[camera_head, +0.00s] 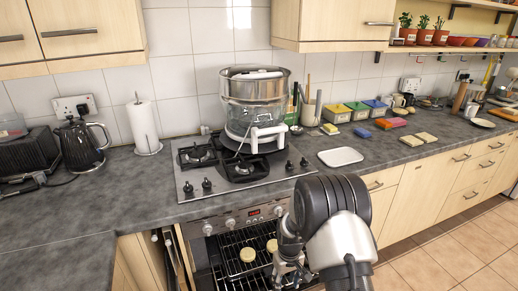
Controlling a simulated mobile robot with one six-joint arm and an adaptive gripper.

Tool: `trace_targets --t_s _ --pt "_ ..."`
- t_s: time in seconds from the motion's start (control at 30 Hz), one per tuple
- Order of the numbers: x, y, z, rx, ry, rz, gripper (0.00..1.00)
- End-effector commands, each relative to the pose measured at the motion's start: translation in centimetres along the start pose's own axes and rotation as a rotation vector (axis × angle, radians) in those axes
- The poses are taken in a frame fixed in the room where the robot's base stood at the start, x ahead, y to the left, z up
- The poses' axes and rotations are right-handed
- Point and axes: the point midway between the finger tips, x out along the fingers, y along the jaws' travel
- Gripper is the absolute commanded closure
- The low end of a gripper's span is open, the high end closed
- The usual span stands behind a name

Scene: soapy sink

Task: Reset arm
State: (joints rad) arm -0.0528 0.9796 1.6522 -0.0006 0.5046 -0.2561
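My arm comes in from the lower right of the head view, with its dark rounded joint and pale link in front of the oven. My gripper (284,276) hangs low in front of the oven opening, over the wire rack. It is small and partly hidden by my arm, so I cannot tell whether its fingers are apart. I see nothing clearly held in it.
The oven rack (232,274) bears round pale items (248,254). Above, the hob (220,176) carries a large steamer pot (254,100). A white tray (340,157) lies on the grey worktop, with a kettle (80,143) at left. Floor (440,268) at right is clear.

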Motion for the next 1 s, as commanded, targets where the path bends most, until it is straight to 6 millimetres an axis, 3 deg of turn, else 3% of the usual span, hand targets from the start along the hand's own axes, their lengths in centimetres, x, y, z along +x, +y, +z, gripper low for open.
trace_targets --t_s 0.13,0.27,0.4,0.6,0.8,1.0 --pt "-6.5 0.3 -0.2 0.026 0.045 0.012 0.57" --pt "-14.0 0.3 1.2 0.062 0.09 0.022 0.57" --pt "-21.3 -0.1 4.1 0.102 0.138 0.032 0.57" --pt "-29.5 -1.4 9.9 0.158 0.209 0.044 0.57" --pt "-34.8 -3.1 17.0 0.214 0.28 0.054 0.57" --pt "-37.0 -4.9 23.9 0.266 0.349 0.061 0.57"
